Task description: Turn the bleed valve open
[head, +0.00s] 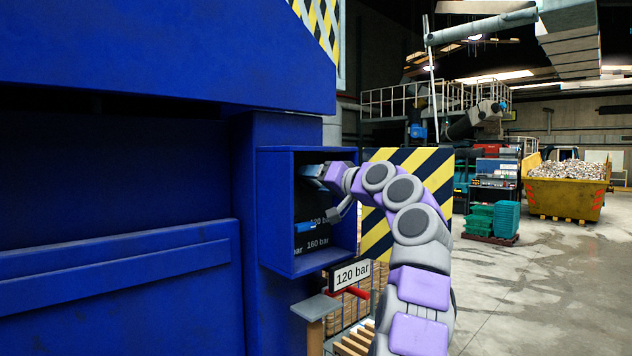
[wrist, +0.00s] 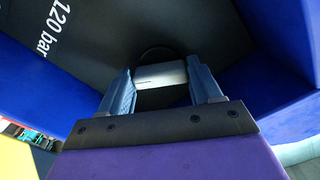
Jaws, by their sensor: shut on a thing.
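In the wrist view my gripper (wrist: 160,86) has its two blue-grey fingers on either side of a short pale grey bar (wrist: 160,74), which looks like the handle of the bleed valve. The gripper is shut on it. A dark ring shows behind the bar, against the dark back panel (wrist: 100,30). In the head view my gripper (head: 312,171) reaches into the upper part of the open blue box (head: 275,215). The valve itself is hidden there by my gripper and wrist.
The panel carries labels such as "120 bar" (wrist: 55,30) and "160 bar" (head: 317,243). The blue box walls stand close around my gripper. A "120 bar" sign (head: 352,274) and a grey-topped post (head: 316,307) stand below. A striped yellow-black panel (head: 432,172) is behind my arm.

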